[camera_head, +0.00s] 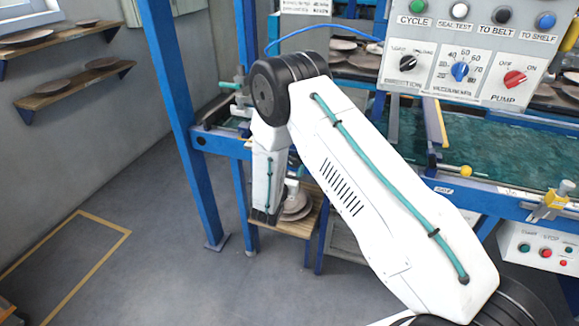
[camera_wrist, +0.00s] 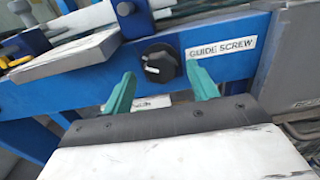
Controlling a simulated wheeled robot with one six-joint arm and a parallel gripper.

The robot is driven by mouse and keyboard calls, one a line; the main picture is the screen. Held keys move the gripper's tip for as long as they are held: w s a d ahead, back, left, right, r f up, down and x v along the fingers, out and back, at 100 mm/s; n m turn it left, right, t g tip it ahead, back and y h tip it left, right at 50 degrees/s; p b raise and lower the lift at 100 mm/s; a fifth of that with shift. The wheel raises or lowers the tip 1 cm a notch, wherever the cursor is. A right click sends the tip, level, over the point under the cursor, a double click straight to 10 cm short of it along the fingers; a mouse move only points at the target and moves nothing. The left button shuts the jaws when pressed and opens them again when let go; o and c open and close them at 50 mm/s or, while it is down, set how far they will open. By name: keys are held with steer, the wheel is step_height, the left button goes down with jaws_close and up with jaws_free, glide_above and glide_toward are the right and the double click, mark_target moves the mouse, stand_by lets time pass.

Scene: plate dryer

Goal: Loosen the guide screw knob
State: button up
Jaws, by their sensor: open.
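The guide screw knob (camera_wrist: 159,64) is a black, many-sided knob on a blue beam, left of a white label (camera_wrist: 221,47) reading GUIDE SCREW in the wrist view. My gripper (camera_wrist: 162,82) is open, with two green fingertips below and to either side of the knob in the picture. Nothing shows between the fingers, and I cannot tell how far the tips are from the knob. In the head view my arm covers the knob and the gripper.
A grey panel (camera_wrist: 292,65) stands at right. In the head view, a control panel (camera_head: 470,80) hangs at upper right and a wooden stool (camera_head: 285,228) with plates stands behind my arm.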

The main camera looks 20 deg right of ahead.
steer(key=shift+x, duration=0.95)
steer(key=c, duration=1)
steer(key=shift+a, duration=0.15)
